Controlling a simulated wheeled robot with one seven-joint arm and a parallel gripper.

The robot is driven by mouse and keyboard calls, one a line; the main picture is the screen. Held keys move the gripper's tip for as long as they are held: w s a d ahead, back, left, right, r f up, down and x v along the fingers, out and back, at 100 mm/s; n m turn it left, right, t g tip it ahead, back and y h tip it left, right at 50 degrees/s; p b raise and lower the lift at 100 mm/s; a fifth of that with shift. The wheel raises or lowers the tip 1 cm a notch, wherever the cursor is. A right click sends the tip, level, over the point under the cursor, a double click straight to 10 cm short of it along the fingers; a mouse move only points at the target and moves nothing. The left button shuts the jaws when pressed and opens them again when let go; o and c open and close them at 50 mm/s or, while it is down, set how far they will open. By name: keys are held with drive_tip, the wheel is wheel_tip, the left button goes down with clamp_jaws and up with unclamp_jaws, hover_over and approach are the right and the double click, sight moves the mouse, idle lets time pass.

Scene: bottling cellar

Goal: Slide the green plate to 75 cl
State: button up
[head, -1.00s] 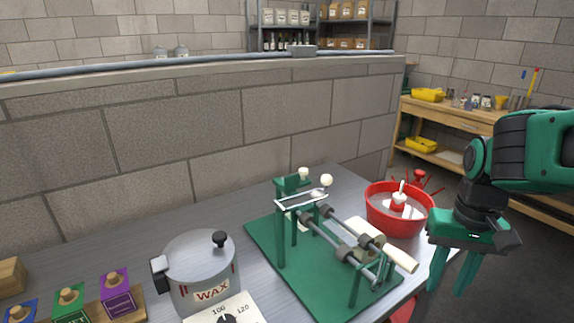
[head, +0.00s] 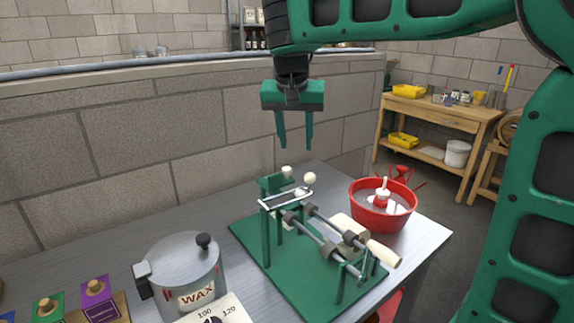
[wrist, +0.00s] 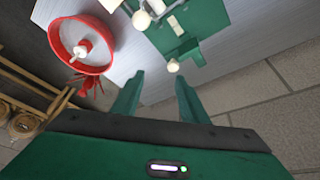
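A green bench device stands on a green base (head: 305,265) on the table, with rollers and a wooden handle (head: 384,254). At its rear end is a small raised green plate (head: 274,184) with a pale knob (head: 287,171). A second pale ball (head: 310,178) sits beside it, on a lever. In the wrist view the device's green part (wrist: 185,38) shows at the top, with a pale knob (wrist: 173,66) just past the fingertips. My gripper (head: 296,147) points down above and behind the plate, open and empty, apart from it. No 75 cl mark is readable.
A red bowl (head: 364,213) stands right of the device; it also shows in the wrist view (wrist: 58,38). A grey wax pot (head: 181,275) stands front left, near knobbed blocks (head: 97,297). A block wall (head: 190,130) rises behind the table.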

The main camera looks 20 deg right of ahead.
sight(287, 168)
drive_tip(key=w+f, duration=0.1)
drive_tip(key=f, duration=0.2)
drive_tip(key=w+f, duration=0.2)
drive_tip(key=f, duration=0.1)
drive_tip(key=w+f, duration=0.2)
drive_tip(key=f, duration=0.1)
drive_tip(key=shift+a+f, duration=0.1)
drive_tip(key=shift+a, duration=0.25)
